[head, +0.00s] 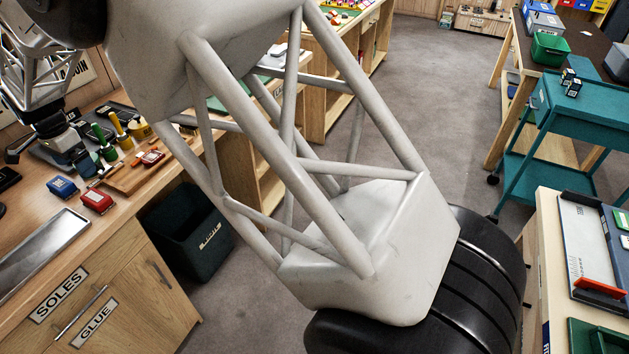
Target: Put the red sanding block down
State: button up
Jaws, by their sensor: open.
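A small red block with a pale label (97,201), which looks like the red sanding block, lies on the wooden bench (75,250) at the left. It sits just right of a similar blue block (62,188). My gripper (48,158) is at the left edge of the head view, over the back of the bench. It is open, and the red block lies apart from it, nearer the bench's front edge. The fingertips are small and dark, so their exact height above the bench is hard to tell.
A metal tray (42,252) lies in front of the blocks. Green- and yellow-handled tools (110,138) and a wooden board with small red items (130,178) are to the right. A dark bin (190,232) stands on the floor. My arm hides the middle.

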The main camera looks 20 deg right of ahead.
jog(key=s+d+r+n, duration=0.1)
jog(key=s+d+r, duration=0.35)
jog(key=d, duration=0.65)
jog(key=s+d+r+n+t, duration=0.15)
jog(key=s+d+r, duration=0.3)
jog(key=d, duration=0.65)
jog(key=s+d+r+n, duration=0.2)
jog(key=s+d+r, duration=0.25)
jog(key=d, duration=0.65)
jog(key=s+d+f+n, duration=0.1)
jog(key=s+d+n, duration=0.1)
jog(key=s+d, duration=0.8)
jog(key=s+d+f+n+t, duration=0.1)
jog(key=s+d+f+n, duration=0.1)
jog(key=s+d, duration=0.8)
jog(key=s, duration=0.7)
jog(key=shift+f, duration=0.15)
jog(key=c, duration=0.4)
jog(key=shift+a, duration=0.1)
